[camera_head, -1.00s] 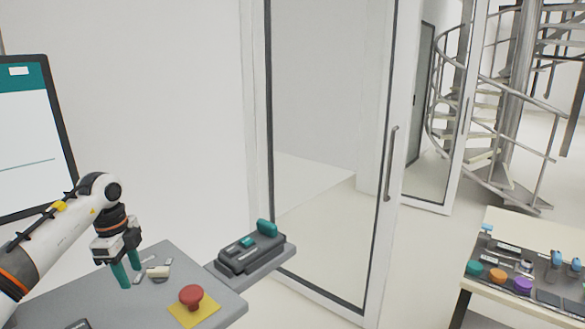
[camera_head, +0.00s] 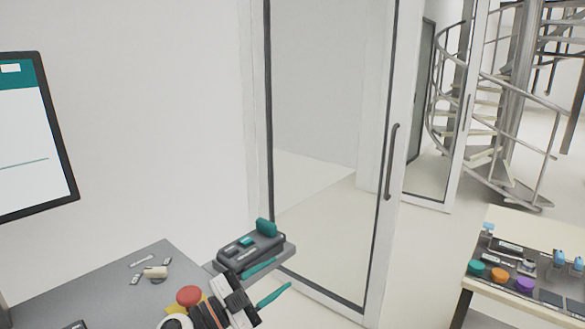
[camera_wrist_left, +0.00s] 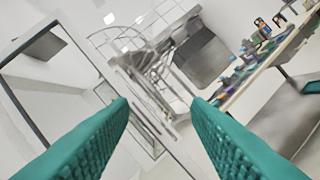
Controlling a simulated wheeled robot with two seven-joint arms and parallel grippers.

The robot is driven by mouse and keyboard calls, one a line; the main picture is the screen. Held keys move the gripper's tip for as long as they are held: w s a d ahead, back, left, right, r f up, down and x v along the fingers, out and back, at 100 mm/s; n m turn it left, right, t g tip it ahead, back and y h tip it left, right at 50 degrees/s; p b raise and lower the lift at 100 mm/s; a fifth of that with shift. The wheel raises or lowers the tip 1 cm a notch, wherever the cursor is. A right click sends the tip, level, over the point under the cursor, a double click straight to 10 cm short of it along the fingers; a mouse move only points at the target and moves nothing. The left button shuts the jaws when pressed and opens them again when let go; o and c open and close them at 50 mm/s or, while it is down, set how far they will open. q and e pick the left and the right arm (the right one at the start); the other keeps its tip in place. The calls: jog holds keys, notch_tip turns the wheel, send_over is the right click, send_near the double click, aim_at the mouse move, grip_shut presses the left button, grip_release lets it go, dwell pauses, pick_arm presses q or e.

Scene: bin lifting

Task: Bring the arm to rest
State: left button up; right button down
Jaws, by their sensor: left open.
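My left gripper (camera_head: 268,281) is in the head view at the bottom centre, with its two teal fingers apart and nothing between them. It points to the right, in front of the grey table's right end and the black device there. In the left wrist view the teal fingers (camera_wrist_left: 160,115) stand wide apart, with only the distant room between them. Most of my left arm is below the head view's edge. My right gripper is not in view.
A grey table (camera_head: 100,292) holds a red button (camera_head: 189,295) on a yellow base, partly hidden by my arm. A black device (camera_head: 250,248) with teal parts sits on its right extension. A glass door (camera_head: 320,180) stands behind. A second table (camera_head: 500,228) with several coloured knobs is at right.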

pick_arm(q)
jog(key=s+a+f+n+t+y, duration=0.2)
jog(key=s+a+f+n+y, duration=0.1)
jog(key=a+f+n+y, duration=0.45)
jog(key=s+a+f+n+t+y, duration=0.35)
jog(key=a+n+y, duration=0.25)
jog(key=n+y, duration=0.35)
jog(key=s+a+f+g, duration=0.1)
jog(key=s+f+g, duration=0.4)
jog(key=s, duration=0.3)
jog(key=s+a+f+n+g, duration=0.1)
jog(key=s+f+g, duration=0.3)
jog(key=s, duration=0.5)
jog(key=s+a+f+g, duration=0.1)
jog(key=s+f+g, duration=0.4)
jog(key=s, duration=0.3)
notch_tip(320, 180, down, 25)
jog(key=s+b, duration=0.1)
jog(key=s+a+f+g, duration=0.2)
jog(key=s+f, duration=1.5)
jog(key=f, duration=0.1)
jog(key=shift+a+f+m+b, duration=0.3)
jog(key=shift+a+b, duration=0.05)
jog(key=shift+b, duration=0.05)
